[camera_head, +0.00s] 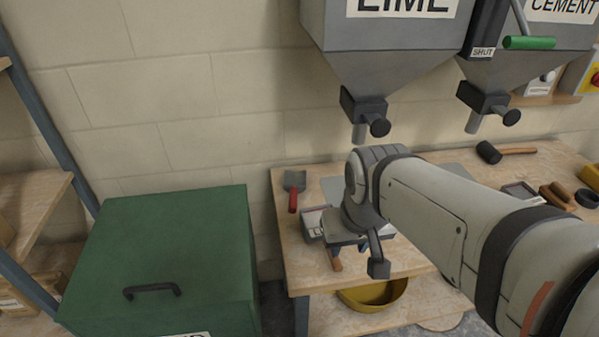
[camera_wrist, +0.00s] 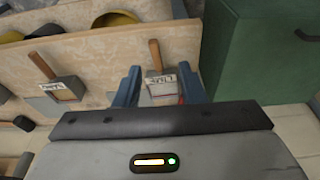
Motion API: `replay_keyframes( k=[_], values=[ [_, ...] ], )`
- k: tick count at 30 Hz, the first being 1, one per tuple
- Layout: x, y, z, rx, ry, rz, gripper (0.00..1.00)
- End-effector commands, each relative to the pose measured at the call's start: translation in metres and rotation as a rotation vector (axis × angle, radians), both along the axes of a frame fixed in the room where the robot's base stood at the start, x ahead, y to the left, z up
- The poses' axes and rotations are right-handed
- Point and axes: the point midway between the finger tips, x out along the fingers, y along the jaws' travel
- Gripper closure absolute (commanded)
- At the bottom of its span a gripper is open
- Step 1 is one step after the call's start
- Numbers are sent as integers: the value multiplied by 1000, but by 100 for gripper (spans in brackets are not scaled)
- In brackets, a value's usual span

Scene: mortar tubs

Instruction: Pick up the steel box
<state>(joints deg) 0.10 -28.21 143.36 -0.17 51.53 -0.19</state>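A small grey steel box (camera_head: 312,224) with a white label stands on the workbench, partly hidden behind my gripper in the head view. In the wrist view a labelled box (camera_wrist: 161,87) shows between my two blue fingers, with a wooden handle (camera_wrist: 155,55) beyond it. My gripper (camera_wrist: 160,80) is open, with a finger on each side of this box. I cannot tell whether the fingers touch it. A second grey labelled box (camera_wrist: 62,92) with a wooden handle stands to its left in the wrist view. The labels are too small to read.
A green lidded bin (camera_head: 165,240) stands left of the workbench (camera_head: 300,275). A red-handled scoop (camera_head: 293,190) lies at the back left. Lime and cement hoppers (camera_head: 390,60) hang above. A mallet (camera_head: 505,151) lies at right. A yellow tub (camera_head: 372,296) sits below.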

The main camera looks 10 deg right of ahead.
Motion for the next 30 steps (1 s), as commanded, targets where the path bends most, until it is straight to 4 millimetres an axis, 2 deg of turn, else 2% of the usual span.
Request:
replay_keyframes(
  k=[4, 6, 8, 14, 18, 21, 25, 30],
  values=[
    [3, 0, -2, 2, 7, 3, 54],
    [10, 1, -5, 11, 21, 7, 54],
    [20, -14, -11, 22, 41, 20, 54],
    [69, -18, -46, 81, 130, 57, 54],
    [104, -20, -78, 125, 182, 79, 54],
    [122, -22, -100, 153, 211, 90, 54],
    [138, -25, -121, 176, 232, 98, 54],
    [145, -25, -135, 189, 243, 103, 54]
  ],
)
